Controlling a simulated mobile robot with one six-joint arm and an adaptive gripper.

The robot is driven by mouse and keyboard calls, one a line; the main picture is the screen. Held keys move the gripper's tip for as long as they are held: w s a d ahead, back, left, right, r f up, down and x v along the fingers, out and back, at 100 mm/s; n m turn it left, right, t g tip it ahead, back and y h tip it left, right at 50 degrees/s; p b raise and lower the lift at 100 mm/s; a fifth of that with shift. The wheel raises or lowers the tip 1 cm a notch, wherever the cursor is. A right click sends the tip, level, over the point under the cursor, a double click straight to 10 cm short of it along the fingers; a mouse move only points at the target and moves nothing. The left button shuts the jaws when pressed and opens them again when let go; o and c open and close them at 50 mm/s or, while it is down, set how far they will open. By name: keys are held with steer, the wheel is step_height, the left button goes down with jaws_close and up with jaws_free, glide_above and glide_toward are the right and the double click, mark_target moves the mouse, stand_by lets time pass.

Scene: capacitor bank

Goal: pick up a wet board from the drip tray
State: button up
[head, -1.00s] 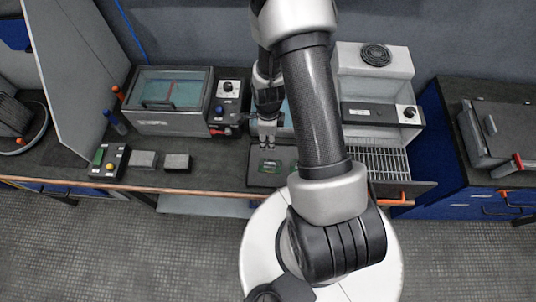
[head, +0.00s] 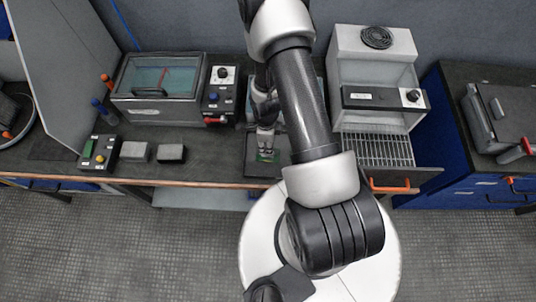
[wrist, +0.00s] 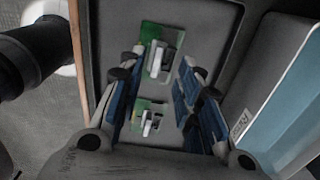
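The drip tray (head: 256,170) is a shallow dark tray at the bench's front edge; its grey floor fills the middle of the wrist view (wrist: 212,25). Two green boards with pale parts on them show in the wrist view. One board (wrist: 148,38) lies further up the picture; the other (wrist: 145,107) is nearer my gripper's base. My gripper (wrist: 155,82) is open, with blue finger pads on either side and boards in the gap between them. I cannot tell whether a pad touches a board. In the head view my gripper (head: 266,143) is low over the tray, partly covering green.
A glass-topped tank (head: 160,88) with a knob panel stands left of the tray. A fan-topped unit (head: 375,65) with a wire rack (head: 380,150) and orange handle stands right. Two grey blocks (head: 170,152) and a button box (head: 99,152) lie at the front left.

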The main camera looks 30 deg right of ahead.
steer(key=f+b, duration=0.3)
steer(key=shift+s+d+f, duration=0.1)
steer(key=shift+s+d, duration=0.05)
steer(key=shift+s, duration=0.15)
steer(key=shift+f+b, duration=0.7)
steer(key=shift+b, duration=0.2)
jaws_close()
